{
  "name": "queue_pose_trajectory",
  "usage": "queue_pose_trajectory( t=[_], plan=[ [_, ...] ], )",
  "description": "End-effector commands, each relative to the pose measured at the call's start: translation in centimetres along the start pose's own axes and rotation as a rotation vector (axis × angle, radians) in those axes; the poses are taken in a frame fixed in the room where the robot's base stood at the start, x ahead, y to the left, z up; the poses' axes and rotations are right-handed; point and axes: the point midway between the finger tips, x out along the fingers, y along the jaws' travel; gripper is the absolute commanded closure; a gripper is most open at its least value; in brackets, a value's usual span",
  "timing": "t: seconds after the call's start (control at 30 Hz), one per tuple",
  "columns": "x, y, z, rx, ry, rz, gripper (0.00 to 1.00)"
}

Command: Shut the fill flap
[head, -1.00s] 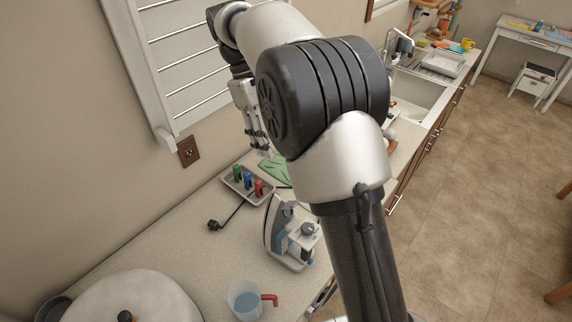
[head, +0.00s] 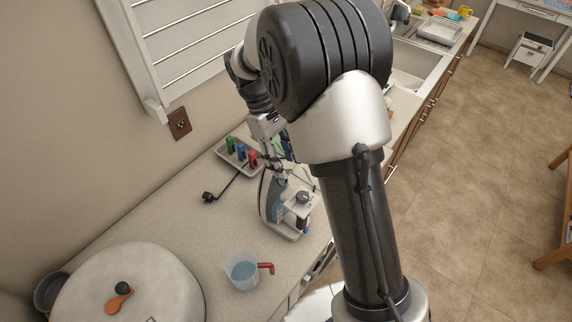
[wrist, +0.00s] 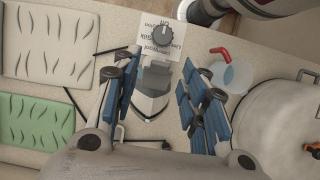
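The grey and white iron (head: 272,207) stands heel-down on the counter, its dial side facing right. In the wrist view the iron (wrist: 152,104) lies between and beyond my fingers, with its dial (wrist: 163,34) on a lettered white panel. A grey translucent part (wrist: 157,72) shows below that panel; I cannot tell whether it is the fill flap or how far open that is. My gripper (wrist: 161,80) is open, its blue-padded fingers apart with nothing held. In the head view my gripper (head: 272,155) is just above the iron's upper end, partly hidden by my arm; I cannot tell whether they touch.
A clear jug (head: 241,269) of water with a red handle stands close in front of the iron. A large white lidded pot (head: 80,290) is at lower left. A tray with coloured pieces (head: 238,153) lies behind the iron.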

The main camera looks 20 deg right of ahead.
Motion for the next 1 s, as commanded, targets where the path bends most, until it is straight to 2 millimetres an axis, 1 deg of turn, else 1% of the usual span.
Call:
queue_pose_trajectory(
  t=[0.03,0.2,0.47,1.0],
  plan=[
    [0.7,0.0,0.0,0.000,-0.002,-0.001,0.60],
    [1.6,0.0,0.0,0.001,0.000,-0.001,0.60],
    [1.7,0.0,0.0,0.001,0.000,0.000,0.60],
    [1.6,0.0,0.0,0.000,0.001,0.000,0.95]
  ],
)
